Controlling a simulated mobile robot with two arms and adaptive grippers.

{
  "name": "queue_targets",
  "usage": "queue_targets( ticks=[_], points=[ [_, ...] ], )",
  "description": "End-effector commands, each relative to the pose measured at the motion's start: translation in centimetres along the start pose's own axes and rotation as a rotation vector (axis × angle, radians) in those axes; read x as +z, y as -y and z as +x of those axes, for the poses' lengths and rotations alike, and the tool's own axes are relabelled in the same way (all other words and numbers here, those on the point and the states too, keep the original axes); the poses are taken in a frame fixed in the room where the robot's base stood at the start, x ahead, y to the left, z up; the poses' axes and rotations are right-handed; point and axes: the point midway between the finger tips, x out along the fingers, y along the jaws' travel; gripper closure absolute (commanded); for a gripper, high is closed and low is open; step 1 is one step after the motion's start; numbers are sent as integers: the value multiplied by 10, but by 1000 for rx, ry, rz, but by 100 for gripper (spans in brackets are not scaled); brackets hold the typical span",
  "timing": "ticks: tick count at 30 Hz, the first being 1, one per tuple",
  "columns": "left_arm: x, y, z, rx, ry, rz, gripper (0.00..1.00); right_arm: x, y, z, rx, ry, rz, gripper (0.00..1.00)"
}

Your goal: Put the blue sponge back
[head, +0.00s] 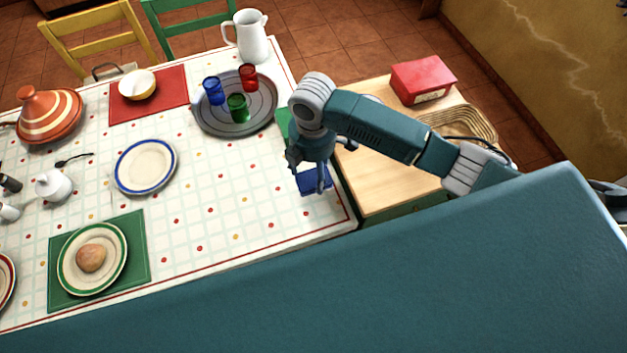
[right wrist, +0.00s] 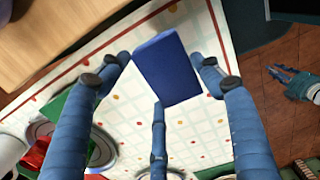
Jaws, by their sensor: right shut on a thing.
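The blue sponge (head: 316,183) is at the right corner of the checked tablecloth, below my right gripper (head: 310,176). In the right wrist view the sponge (right wrist: 167,68) is a flat blue block between the fingers of my right gripper (right wrist: 165,78), which is shut on it. Whether the sponge touches the cloth or hangs just above it, I cannot tell. What looks like my left gripper (right wrist: 298,85) shows small at the right edge of the right wrist view, over the floor; its jaw opening is unclear. It is not in the head view.
A grey round tray (head: 208,128) with blue, green and red glasses stands left of my right arm. A white pitcher (head: 250,36) is behind it. A wooden side counter (head: 385,185) at right carries a red box (head: 422,80) and a wicker basket (head: 462,122). The near table middle is clear.

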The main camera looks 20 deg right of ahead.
Motion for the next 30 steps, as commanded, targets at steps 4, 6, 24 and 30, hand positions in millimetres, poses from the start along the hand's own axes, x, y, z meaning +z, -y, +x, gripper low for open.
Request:
queue_targets(
  ticks=[4, 6, 24, 30],
  points=[
    [-26, 4, -5, -4, -37, 0, 72, -1, 0, 26, -1, -1, 1, 60],
    [-36, 5, -5, -5, -51, 0, 72, -1, -1, 32, 1, -1, 0, 60],
    [-18, -2, -8, 3, -23, -3, 72, -1, -1, 74, 2, -1, 0, 60],
    [-19, -2, -7, 2, -25, -3, 72, -1, -1, 77, 2, -1, 0, 29]
  ],
)
